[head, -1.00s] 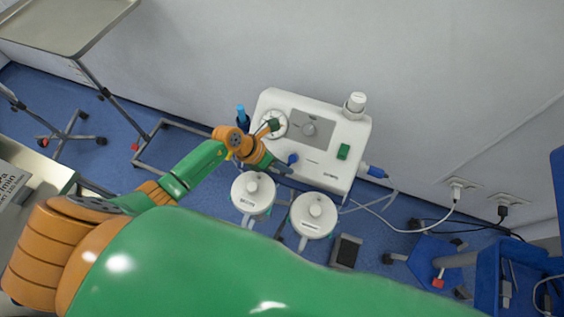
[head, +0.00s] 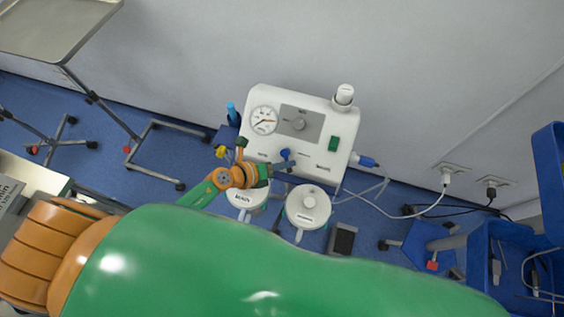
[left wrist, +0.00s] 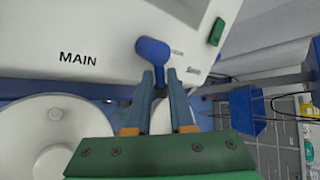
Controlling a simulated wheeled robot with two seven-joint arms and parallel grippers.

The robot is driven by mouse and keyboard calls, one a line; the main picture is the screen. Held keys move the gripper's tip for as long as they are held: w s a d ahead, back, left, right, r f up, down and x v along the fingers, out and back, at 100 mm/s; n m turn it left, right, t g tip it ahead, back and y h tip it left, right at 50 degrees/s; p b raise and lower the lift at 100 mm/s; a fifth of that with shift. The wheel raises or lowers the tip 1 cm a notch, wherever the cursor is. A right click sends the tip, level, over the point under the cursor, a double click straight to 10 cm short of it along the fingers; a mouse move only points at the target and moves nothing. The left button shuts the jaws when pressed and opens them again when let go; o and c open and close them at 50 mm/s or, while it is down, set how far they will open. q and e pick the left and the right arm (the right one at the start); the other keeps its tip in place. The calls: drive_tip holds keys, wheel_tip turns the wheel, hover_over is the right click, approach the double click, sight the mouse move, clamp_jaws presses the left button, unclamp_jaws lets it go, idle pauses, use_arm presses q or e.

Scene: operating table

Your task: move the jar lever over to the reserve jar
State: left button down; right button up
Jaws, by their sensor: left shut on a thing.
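The blue jar lever (head: 285,154) is on the lower front of the white suction unit (head: 318,108). In the left wrist view the lever (left wrist: 152,50) hangs downward from its round hub, between the MAIN label at left and a partly hidden label at right. My left gripper (head: 288,165) is shut on the lever's handle; its fingertips (left wrist: 160,78) are on either side of it. The reserve jar (head: 308,207), white-lidded, stands below right. The main jar (head: 246,198) stands below left, partly covered by my gripper. My right gripper is not in view.
A pressure gauge (head: 264,120) and a grey knob panel (head: 300,123) are above the lever, with a green switch (head: 334,143) at right. A black foot pedal (head: 342,240) lies on the floor.

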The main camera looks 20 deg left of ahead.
use_arm(q)
drive_tip(key=shift+d+n+t, duration=0.1)
drive_tip(key=shift+n+t, duration=0.2)
drive_tip(key=shift+n, duration=0.2)
drive_tip(key=c, duration=1.1)
unclamp_jaws()
drive_tip(key=shift+s+a+r, duration=0.2)
drive_tip(key=shift+r, duration=0.1)
drive_tip(key=p+v, duration=0.1)
drive_tip(key=v, duration=0.5)
drive_tip(key=shift+p, duration=0.4)
drive_tip(key=shift+s, duration=0.15)
drive_tip(key=shift+a, duration=0.1)
